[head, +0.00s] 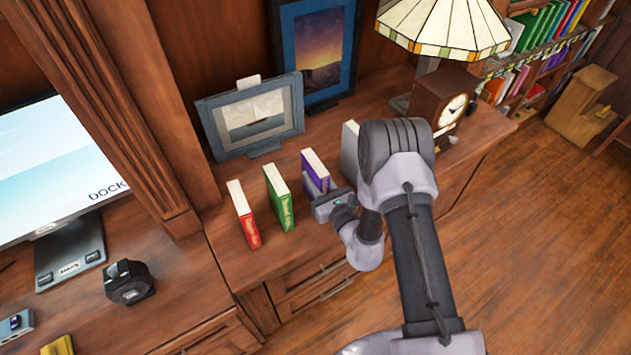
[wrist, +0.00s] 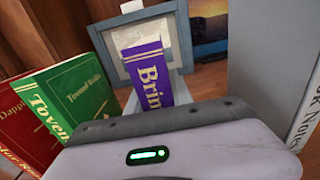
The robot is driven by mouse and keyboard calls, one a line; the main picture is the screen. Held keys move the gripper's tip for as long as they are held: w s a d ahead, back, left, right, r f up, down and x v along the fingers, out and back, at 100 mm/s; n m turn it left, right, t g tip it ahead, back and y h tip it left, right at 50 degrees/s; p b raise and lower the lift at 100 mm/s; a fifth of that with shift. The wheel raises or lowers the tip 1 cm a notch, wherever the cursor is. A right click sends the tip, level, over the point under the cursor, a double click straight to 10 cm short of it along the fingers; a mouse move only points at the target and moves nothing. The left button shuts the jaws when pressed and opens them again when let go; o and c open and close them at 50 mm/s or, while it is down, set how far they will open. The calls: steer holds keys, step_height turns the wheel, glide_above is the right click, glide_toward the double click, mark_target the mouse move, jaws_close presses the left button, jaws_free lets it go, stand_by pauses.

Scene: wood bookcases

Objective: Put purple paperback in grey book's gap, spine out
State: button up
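The purple paperback (head: 315,170) stands upright on the wooden cabinet top, its lettered spine facing my gripper (head: 326,198). In the wrist view its spine (wrist: 150,72) rises just beyond the gripper body. Pale grey parts, perhaps my fingers, show on both sides of it low down. The fingertips are mostly hidden, so I cannot tell whether they touch or grip it. A grey book (head: 349,142) stands to the right, partly behind my arm; it is large at the right of the wrist view (wrist: 268,65). I cannot make out a gap in the bookcase.
Green (head: 279,197) and red (head: 243,214) books stand left of the purple one. Picture frames (head: 205,122) stand behind. A clock (head: 428,92) and a lamp (head: 440,25) stand right. A filled bookcase (head: 560,48) and a wooden step stool (head: 568,108) are at the far right.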

mark_target(318, 169)
jaws_close()
steer(key=shift+r, duration=0.15)
steer(key=shift+r, duration=0.3)
steer(key=r+p, duration=0.2)
steer(key=r, duration=0.1)
steer(key=shift+s+d, duration=0.15)
steer(key=shift+d, duration=0.15)
steer(key=s+d+r+p, duration=0.1)
steer(key=s+d, duration=0.9)
steer(key=d, duration=0.1)
steer(key=shift+s+d, duration=0.15)
steer(key=shift+d, duration=0.05)
steer(key=shift+r, duration=0.2)
